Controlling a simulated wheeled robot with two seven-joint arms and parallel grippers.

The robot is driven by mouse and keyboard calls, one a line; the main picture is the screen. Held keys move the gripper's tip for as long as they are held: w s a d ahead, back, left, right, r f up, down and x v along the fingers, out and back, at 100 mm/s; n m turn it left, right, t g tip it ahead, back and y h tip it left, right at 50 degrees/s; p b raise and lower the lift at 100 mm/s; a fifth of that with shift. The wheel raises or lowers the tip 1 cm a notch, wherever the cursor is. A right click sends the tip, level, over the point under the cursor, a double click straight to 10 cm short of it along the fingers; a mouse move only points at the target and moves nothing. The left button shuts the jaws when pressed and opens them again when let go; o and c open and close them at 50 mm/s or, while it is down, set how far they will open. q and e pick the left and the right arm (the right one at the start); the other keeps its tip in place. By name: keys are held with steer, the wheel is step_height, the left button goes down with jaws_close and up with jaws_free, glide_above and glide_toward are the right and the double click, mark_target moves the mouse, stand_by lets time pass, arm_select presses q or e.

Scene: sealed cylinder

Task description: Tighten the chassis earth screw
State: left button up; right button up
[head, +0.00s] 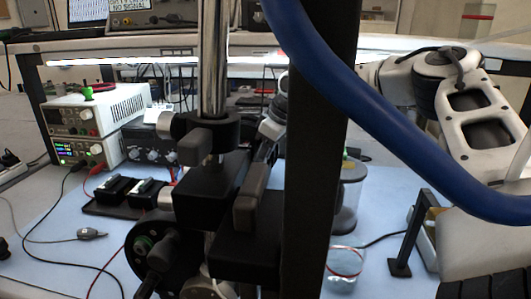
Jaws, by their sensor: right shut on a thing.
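My right arm (470,105) comes in from the right and passes behind a black upright. My right gripper (266,138) shows in part between the chrome pole and the black upright. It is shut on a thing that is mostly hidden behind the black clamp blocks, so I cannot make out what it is. I cannot make out the chassis earth screw. My left gripper is not in view.
A chrome pole (213,60) with black clamp blocks (212,190), a black upright (318,150) and a thick blue hose (375,105) block the near middle.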

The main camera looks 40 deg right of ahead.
steer(key=o, duration=1)
steer(key=shift+r, duration=0.15)
steer(key=v, duration=1.5)
steer(key=shift+s+r, duration=0.25)
steer(key=shift+d, duration=0.15)
